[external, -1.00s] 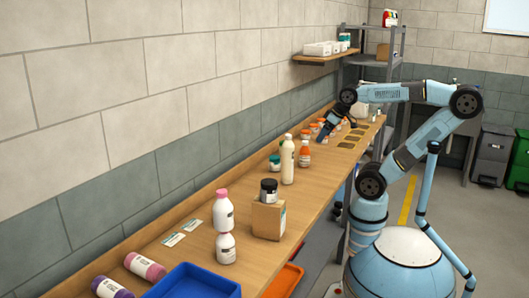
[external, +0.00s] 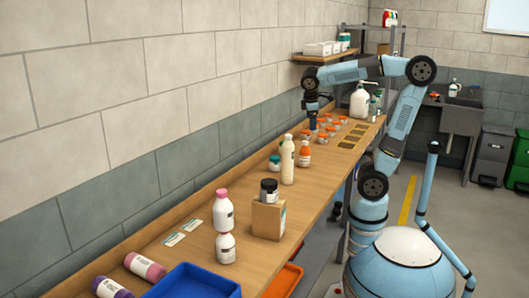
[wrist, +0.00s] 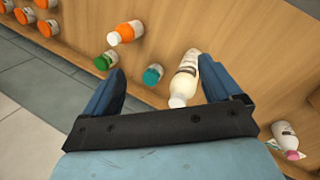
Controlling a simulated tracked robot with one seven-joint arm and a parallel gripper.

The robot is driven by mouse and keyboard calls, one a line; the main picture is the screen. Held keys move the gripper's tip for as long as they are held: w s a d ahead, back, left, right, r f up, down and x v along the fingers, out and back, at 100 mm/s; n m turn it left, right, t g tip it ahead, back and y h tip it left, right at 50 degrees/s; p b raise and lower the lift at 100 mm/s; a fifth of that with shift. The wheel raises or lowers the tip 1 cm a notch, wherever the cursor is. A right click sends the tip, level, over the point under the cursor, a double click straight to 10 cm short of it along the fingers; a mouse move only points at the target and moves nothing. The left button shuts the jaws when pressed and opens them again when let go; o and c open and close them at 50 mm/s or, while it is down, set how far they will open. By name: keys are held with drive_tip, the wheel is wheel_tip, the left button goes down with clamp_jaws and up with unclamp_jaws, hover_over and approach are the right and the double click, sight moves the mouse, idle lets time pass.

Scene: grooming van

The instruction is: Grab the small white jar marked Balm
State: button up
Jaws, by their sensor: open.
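I cannot pick out the jar marked Balm, because the labels are too small to read. Several small jars with orange lids (external: 327,131) stand on the bench near my gripper (external: 313,126), which points down above the bench by the wall. In the wrist view my gripper (wrist: 160,72) is open, its fingers wide apart with nothing held. Beyond the fingers are a teal-lidded jar (wrist: 152,74), a green-lidded jar (wrist: 105,61) and an orange bottle with a white cap (wrist: 122,35). A tall cream bottle (wrist: 187,72) shows beside the right finger.
The wooden bench (external: 330,185) runs along the wall. A large white pump bottle (external: 359,101) is farther back.

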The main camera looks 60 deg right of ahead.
drive_tip(key=w+a+n+g+h, duration=0.1)
drive_tip(key=w+a+n+h, duration=0.1)
drive_tip(key=w+n+h, duration=0.45)
drive_tip(key=w+a+r+n+g+h, duration=0.1)
drive_tip(key=w+a+h, duration=0.15)
drive_tip(key=w, duration=0.65)
drive_tip(key=w+a+n+g+h, duration=0.1)
drive_tip(key=w+a+n+h, duration=0.15)
drive_tip(key=w+h, duration=0.4)
drive_tip(key=y, duration=0.1)
approach(272, 160)
drive_tip(key=shift+d+r+n, duration=0.25)
drive_tip(key=shift+r+n, duration=0.15)
drive_tip(key=shift+r, duration=0.05)
drive_tip(key=shift+d+f, duration=0.1)
drive_tip(key=shift+f, duration=0.15)
drive_tip(key=shift+s+d+f, duration=0.1)
drive_tip(key=shift+d, duration=0.2)
drive_tip(key=d, duration=0.7)
drive_tip(key=shift+s+d, duration=0.35)
drive_tip(key=shift+s, duration=0.05)
drive_tip(key=shift+s+d+f, duration=0.1)
drive_tip(key=shift+d, duration=1.25)
drive_tip(key=shift+s+d+f, duration=0.1)
drive_tip(key=shift+s+d, duration=0.05)
drive_tip(key=shift+d, duration=1.15)
